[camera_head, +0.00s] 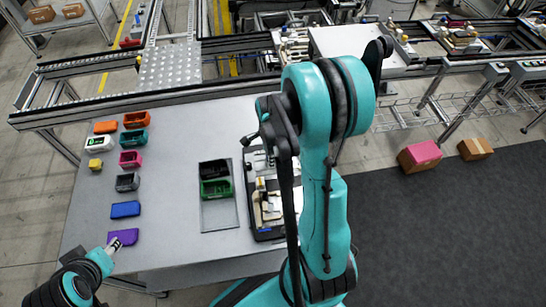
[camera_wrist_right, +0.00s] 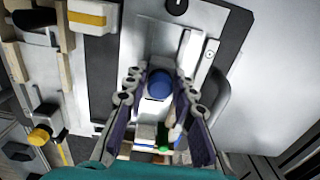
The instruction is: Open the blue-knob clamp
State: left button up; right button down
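A blue knob (camera_wrist_right: 158,84) shows in the right wrist view, on a clamp of the pallet fixture (camera_wrist_right: 215,25). My right gripper (camera_wrist_right: 160,78) is open, with one finger on each side of the knob and small gaps between. I cannot tell how far its fingertips are above or below the knob.
A yellow knob (camera_wrist_right: 40,136) and a green knob (camera_wrist_right: 163,149) are also near the right gripper. A tray (camera_head: 219,217) with a black bin (camera_head: 213,168) and a green bin (camera_head: 215,189) lies left of the fixture. Several colored bins stand at the table's left; the middle is clear.

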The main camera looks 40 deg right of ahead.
jog(key=shift+w+a, duration=0.1)
jog(key=shift+a, duration=0.05)
dwell(0.3)
jog(key=shift+w+a+b, duration=0.15)
jog(key=shift+w+a, duration=0.15)
jog(key=shift+a, duration=0.25)
jog(key=shift+w+a+b, duration=0.15)
jog(key=shift+w+a, duration=0.15)
jog(key=shift+a, duration=0.25)
jog(key=c, duration=1.4)
grip_release()
notch_tip(320, 180, up, 8)
jog(key=p, duration=0.6)
